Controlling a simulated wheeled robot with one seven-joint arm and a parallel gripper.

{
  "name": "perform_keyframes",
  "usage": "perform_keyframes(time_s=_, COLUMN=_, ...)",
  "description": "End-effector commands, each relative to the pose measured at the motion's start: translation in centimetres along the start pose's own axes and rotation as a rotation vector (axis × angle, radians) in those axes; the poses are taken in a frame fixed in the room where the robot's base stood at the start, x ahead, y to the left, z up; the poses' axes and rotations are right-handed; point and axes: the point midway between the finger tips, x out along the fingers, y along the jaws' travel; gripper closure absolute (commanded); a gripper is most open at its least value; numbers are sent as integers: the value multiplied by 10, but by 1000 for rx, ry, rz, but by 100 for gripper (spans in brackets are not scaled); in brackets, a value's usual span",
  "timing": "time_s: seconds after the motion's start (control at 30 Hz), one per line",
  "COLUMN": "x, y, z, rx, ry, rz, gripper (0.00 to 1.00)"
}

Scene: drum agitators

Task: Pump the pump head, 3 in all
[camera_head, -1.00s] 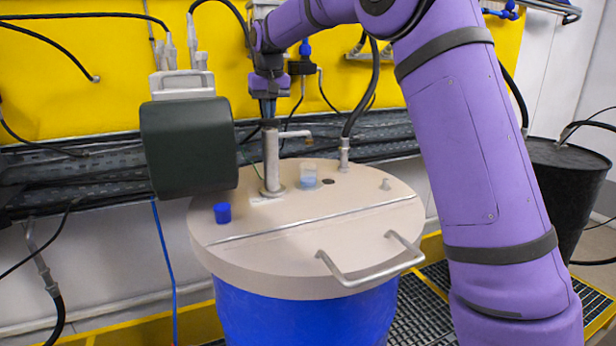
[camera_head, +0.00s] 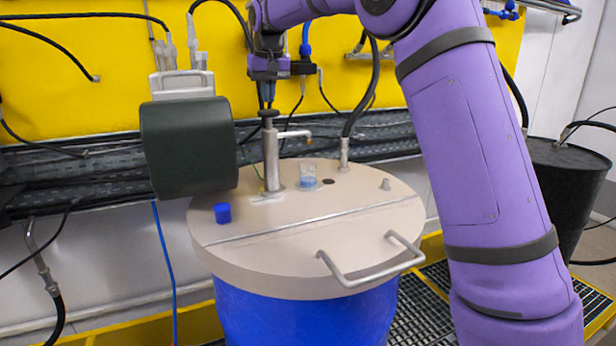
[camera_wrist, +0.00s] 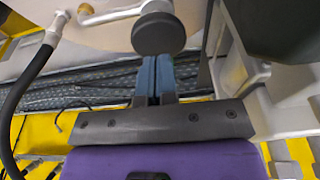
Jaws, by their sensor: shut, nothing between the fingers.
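The pump (camera_head: 271,158) stands upright on the lid as a silver column with a side spout (camera_head: 294,134). Its dark round pump head (camera_head: 269,113) sits at the top, and it shows as a black disc in the wrist view (camera_wrist: 158,34). My gripper (camera_head: 267,104) is directly above the pump head, pointing down. Its blue fingers are together with nothing between them; they also show in the wrist view (camera_wrist: 155,72). The fingertips are at the pump head, but I cannot tell if they touch it. A small clear cup (camera_head: 308,170) with something blue in it stands right of the column.
The beige lid (camera_head: 290,255) covers a blue drum (camera_head: 305,315) and has a metal handle (camera_head: 372,270). A blue cap (camera_head: 222,213) lies on its left. A dark green cylinder housing (camera_head: 188,148) is close left of the pump. A hose (camera_head: 362,90) rises at the right.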

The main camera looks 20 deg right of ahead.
Motion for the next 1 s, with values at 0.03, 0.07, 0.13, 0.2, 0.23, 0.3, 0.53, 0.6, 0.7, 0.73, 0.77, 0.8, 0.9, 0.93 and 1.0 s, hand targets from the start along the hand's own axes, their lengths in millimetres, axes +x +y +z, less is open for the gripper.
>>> perform_keyframes(time_s=0.03, x=0, y=0, z=0, rx=0, ry=0, rz=0, gripper=100)
perform_keyframes(time_s=0.07, x=0, y=0, z=0, rx=0, ry=0, rz=0, gripper=100)
perform_keyframes(time_s=0.13, x=0, y=0, z=0, rx=0, ry=0, rz=0, gripper=100)
perform_keyframes(time_s=0.2, x=0, y=0, z=0, rx=0, ry=0, rz=0, gripper=100)
perform_keyframes(time_s=0.23, x=0, y=0, z=0, rx=0, ry=0, rz=0, gripper=100)
perform_keyframes(time_s=0.3, x=0, y=0, z=0, rx=0, ry=0, rz=0, gripper=100)
perform_keyframes(time_s=0.53, x=5, y=0, z=1, rx=0, ry=-2, rz=0, gripper=100)
perform_keyframes(time_s=0.6, x=8, y=0, z=2, rx=0, ry=-2, rz=0, gripper=100)
perform_keyframes(time_s=0.7, x=11, y=0, z=2, rx=0, ry=0, rz=0, gripper=100)
perform_keyframes(time_s=0.73, x=12, y=0, z=2, rx=0, ry=0, rz=0, gripper=100)
perform_keyframes(time_s=0.77, x=13, y=0, z=3, rx=0, ry=0, rz=0, gripper=100)
perform_keyframes(time_s=0.8, x=15, y=0, z=3, rx=0, ry=-1, rz=0, gripper=100)
perform_keyframes(time_s=0.9, x=19, y=0, z=4, rx=0, ry=-2, rz=0, gripper=100)
perform_keyframes(time_s=0.93, x=20, y=0, z=4, rx=0, ry=-2, rz=0, gripper=100)
perform_keyframes(time_s=1.0, x=22, y=0, z=5, rx=0, ry=-1, rz=0, gripper=100)
